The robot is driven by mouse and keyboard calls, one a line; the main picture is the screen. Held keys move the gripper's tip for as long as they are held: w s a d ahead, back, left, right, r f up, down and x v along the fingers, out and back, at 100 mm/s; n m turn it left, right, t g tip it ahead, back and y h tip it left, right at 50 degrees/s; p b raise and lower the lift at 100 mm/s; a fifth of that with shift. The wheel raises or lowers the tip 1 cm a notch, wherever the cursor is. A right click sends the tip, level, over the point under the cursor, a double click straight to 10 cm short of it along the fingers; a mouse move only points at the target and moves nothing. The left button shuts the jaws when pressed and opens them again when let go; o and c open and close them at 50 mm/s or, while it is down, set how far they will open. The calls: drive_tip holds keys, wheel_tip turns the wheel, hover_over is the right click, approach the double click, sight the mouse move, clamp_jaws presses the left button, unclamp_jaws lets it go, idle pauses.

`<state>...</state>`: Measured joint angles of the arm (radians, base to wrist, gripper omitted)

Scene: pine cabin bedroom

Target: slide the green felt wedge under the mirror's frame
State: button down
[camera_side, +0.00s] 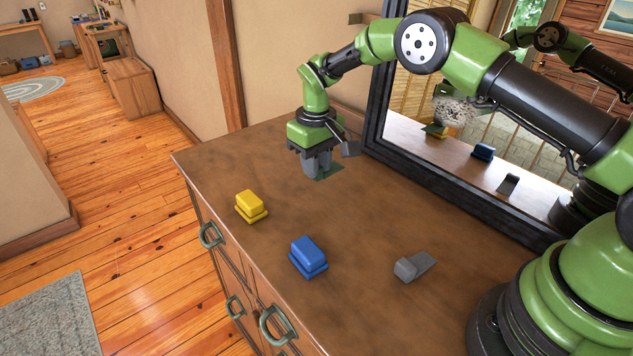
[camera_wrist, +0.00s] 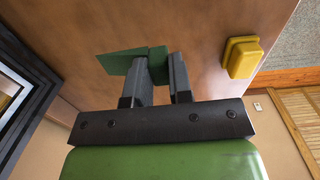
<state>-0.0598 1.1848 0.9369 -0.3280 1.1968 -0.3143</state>
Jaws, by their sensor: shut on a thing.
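The green felt wedge (camera_wrist: 122,63) is between the fingers of my gripper (camera_wrist: 161,67) in the wrist view, its thin end sticking out to the left, towards the mirror side. The gripper is low over the dresser top; whether the wedge touches the wood I cannot tell. The mirror's dark frame (camera_side: 455,186) stands at the back of the dresser, to the right of the gripper. The frame also shows at the left in the wrist view (camera_wrist: 42,95).
A yellow wedge-like block (camera_side: 250,206) and a blue block (camera_side: 308,257) are near the dresser's front edge. A grey wedge (camera_side: 414,266) lies at the right, near my base. The dresser top (camera_side: 365,225) is clear between them and the mirror frame.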

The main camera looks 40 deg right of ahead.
drive_tip(key=r, duration=0.2)
drive_tip(key=shift+d+r, duration=0.2)
drive_tip(key=shift+r, duration=0.2)
drive_tip(key=shift+d+r, duration=0.1)
drive_tip(key=shift+d, duration=0.75)
approach(371, 176)
drive_tip(key=a, duration=0.3)
drive_tip(key=shift+a+m, duration=0.3)
drive_tip(key=shift+f, duration=0.25)
drive_tip(key=shift+f, duration=2.75)
drive_tip(key=shift+d+f, duration=0.1)
drive_tip(key=shift+d, duration=1.7)
